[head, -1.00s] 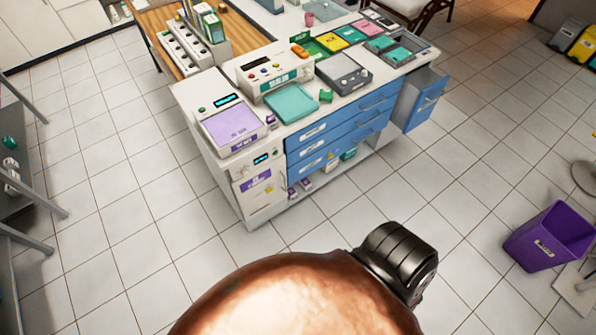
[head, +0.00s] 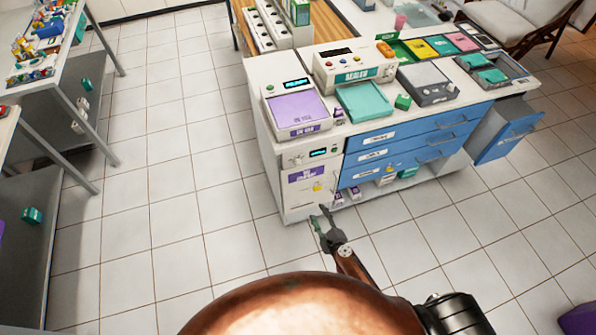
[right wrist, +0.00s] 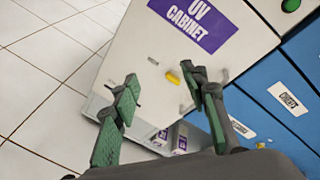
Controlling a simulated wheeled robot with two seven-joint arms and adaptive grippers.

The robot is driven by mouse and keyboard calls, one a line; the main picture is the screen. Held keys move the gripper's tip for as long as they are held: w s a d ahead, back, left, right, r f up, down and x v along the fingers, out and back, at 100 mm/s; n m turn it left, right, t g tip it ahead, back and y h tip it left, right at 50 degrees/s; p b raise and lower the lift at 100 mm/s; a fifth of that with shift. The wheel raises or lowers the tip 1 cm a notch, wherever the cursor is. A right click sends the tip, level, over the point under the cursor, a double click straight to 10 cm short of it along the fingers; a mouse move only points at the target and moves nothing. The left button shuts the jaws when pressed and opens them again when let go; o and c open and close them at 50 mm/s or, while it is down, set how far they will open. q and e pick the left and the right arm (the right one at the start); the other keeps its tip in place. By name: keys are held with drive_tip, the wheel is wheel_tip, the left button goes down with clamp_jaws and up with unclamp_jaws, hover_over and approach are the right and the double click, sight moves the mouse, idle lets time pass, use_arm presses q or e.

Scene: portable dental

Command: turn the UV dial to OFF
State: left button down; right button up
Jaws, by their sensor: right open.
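The UV cabinet is a white box with a purple label on its door (head: 304,197), built into the left end of the white counter. In the right wrist view its door and the purple "UV CABINET" label (right wrist: 188,20) are close and tilted. A control strip (head: 297,160) with a small lit display runs above the door. My right gripper (head: 322,217) is open and empty, low in front of the cabinet. My left gripper is not in view.
A purple-topped device (head: 296,108) stands on the counter above the cabinet. A grey workbench (head: 45,110) stands at left. Tiled floor (head: 175,180) between is clear.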

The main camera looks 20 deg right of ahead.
sight(299, 166)
drive_tip(key=w+a+r+m+t+b, duration=0.1)
drive_tip(key=w+a+r+m+t, duration=0.1)
drive_tip(key=w+r+m, duration=0.45)
drive_tip(key=w+a+r+m+t+b, duration=0.15)
drive_tip(key=r+m, duration=0.25)
drive_tip(key=r, duration=0.5)
drive_tip(key=w, duration=0.4)
drive_tip(key=w+b, duration=0.1)
drive_tip(key=shift+w+a+r, duration=0.25)
drive_tip(key=shift+w+a, duration=0.05)
drive_tip(key=shift+w, duration=0.7)
drive_tip(key=shift+c, duration=0.7)
